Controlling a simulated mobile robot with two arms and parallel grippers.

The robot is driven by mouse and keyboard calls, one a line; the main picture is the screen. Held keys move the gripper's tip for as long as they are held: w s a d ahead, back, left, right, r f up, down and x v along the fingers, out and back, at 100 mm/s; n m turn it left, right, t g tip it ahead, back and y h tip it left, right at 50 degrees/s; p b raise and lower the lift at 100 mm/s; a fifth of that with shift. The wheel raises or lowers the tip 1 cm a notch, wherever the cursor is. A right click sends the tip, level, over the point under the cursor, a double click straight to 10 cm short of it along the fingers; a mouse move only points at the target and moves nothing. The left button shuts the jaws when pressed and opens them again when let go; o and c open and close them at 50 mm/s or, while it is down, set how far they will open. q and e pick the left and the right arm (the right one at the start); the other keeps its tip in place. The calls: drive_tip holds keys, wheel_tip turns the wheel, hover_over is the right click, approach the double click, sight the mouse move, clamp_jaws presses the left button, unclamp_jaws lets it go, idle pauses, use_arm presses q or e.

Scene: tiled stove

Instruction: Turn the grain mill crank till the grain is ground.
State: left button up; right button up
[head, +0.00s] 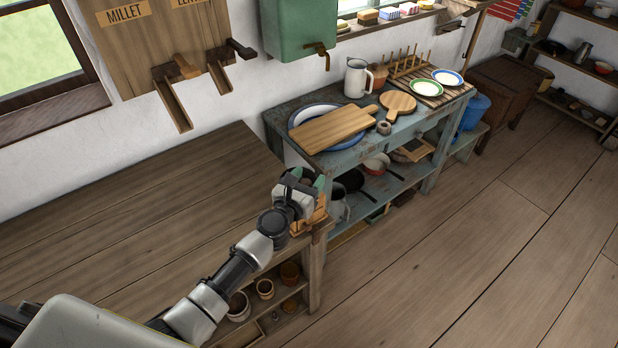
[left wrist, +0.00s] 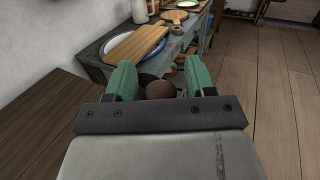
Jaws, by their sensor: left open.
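My left gripper (head: 308,178) is over the right end of the wooden table, its green fingers open. In the left wrist view the gripper (left wrist: 162,82) has a dark brown rounded thing (left wrist: 160,90) between and beyond its fingers. It may be part of the grain mill, but I cannot tell which part or whether a finger touches it. In the head view a light wooden body (head: 317,217), probably the mill, shows at the table corner, mostly hidden behind my gripper. I cannot make out the crank or any grain. My right gripper is out of view.
The wooden table top (head: 130,215) is bare to the left. Wall dispensers (head: 165,40) with wooden chutes hang above. A blue-grey bench (head: 350,155) beyond holds a cutting board (head: 333,128), a jug (head: 357,78) and plates. Jars stand on the shelf below the table. Open floor lies right.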

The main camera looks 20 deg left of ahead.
use_arm(q)
drive_tip(key=shift+w, duration=0.3)
clamp_jaws()
drive_tip(key=shift+s+h, duration=0.1)
drive_tip(key=shift+h, duration=0.2)
